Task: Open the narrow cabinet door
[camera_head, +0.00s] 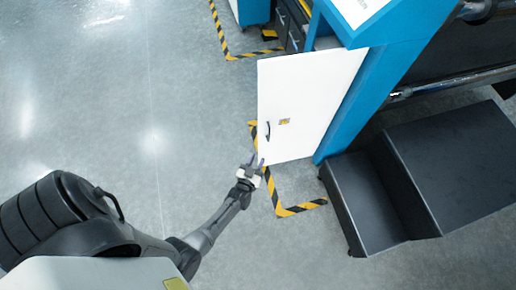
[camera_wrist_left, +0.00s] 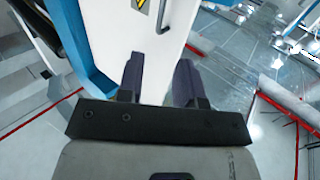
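The narrow cabinet door (camera_head: 310,95) is a white panel with a dark handle (camera_head: 268,130) and a small yellow label (camera_head: 284,121). It stands out at an angle from the blue machine frame (camera_head: 352,105), over the striped floor tape. My left gripper (camera_head: 257,162) is near the door's lower left corner, below the handle in the picture. In the left wrist view its fingers (camera_wrist_left: 160,78) are apart and empty, with the white door (camera_wrist_left: 155,45) beyond them and the handle (camera_wrist_left: 165,17) further up. I cannot tell whether a finger touches the door. My right gripper is not in view.
Dark steps (camera_head: 450,160) stand right of the door. Black-and-yellow tape (camera_head: 280,208) marks the floor around the machine. Another blue-and-white unit (camera_head: 252,10) is at the top. The grey floor at left (camera_head: 110,110) is clear.

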